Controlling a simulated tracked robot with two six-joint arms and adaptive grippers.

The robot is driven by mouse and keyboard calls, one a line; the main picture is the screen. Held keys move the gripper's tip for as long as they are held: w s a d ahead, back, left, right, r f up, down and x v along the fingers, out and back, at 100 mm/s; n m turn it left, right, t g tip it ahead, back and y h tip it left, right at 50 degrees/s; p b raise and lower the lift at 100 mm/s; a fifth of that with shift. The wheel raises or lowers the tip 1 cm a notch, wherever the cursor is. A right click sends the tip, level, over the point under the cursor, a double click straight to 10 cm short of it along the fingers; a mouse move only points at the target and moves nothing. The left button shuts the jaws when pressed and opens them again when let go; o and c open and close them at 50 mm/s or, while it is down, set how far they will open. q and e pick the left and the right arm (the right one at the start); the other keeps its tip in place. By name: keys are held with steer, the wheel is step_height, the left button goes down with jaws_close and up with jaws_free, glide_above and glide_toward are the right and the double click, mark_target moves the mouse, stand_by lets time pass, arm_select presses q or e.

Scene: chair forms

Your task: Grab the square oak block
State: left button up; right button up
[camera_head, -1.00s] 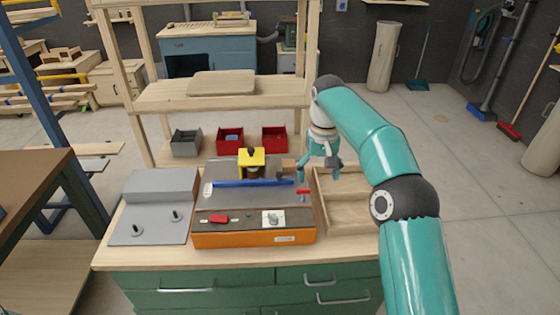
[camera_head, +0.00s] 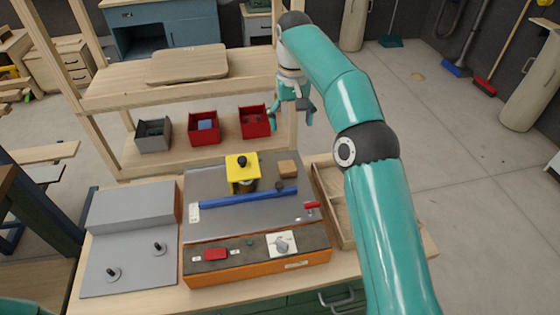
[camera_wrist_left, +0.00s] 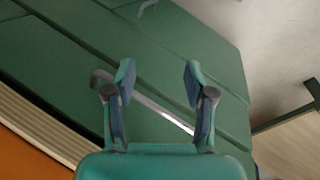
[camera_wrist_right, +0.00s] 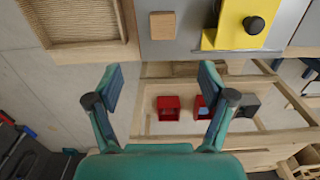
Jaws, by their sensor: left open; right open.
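The square oak block (camera_head: 287,168) is a small light-brown block on the grey top of the machine, right of the yellow fixture (camera_head: 242,173). In the right wrist view the block (camera_wrist_right: 162,25) lies beyond my fingertips, at the top. My right gripper (camera_head: 291,112) is open and empty, behind and above the block, near the right red bin. It also shows in the right wrist view (camera_wrist_right: 160,78). My left gripper (camera_wrist_left: 160,69) is open and empty before green drawer fronts; the head view does not show its fingers.
A blue bar (camera_head: 248,197) lies across the machine in front of the block. A wooden tray (camera_head: 335,210) is at its right. Two red bins (camera_head: 203,128) and a grey bin (camera_head: 152,136) stand behind. A wooden shelf (camera_head: 215,85) rises over the bins.

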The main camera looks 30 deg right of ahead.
steer(key=b, duration=0.3)
glide_above(288, 168)
steer(key=f, duration=1)
steer(key=shift+w+d+f, duration=0.2)
steer(key=shift+f, duration=0.1)
steer(key=shift+s+a+f+p, duration=0.1)
steer(key=shift+f+p, duration=0.2)
steer(key=shift+f, duration=0.9)
steer(key=shift+s+a+f+p, duration=0.1)
steer(key=shift+f+p, duration=0.2)
steer(key=shift+f, duration=0.85)
steer(key=shift+w+f, duration=0.1)
steer(key=shift+f, duration=0.55)
steer(key=c, duration=1.2)
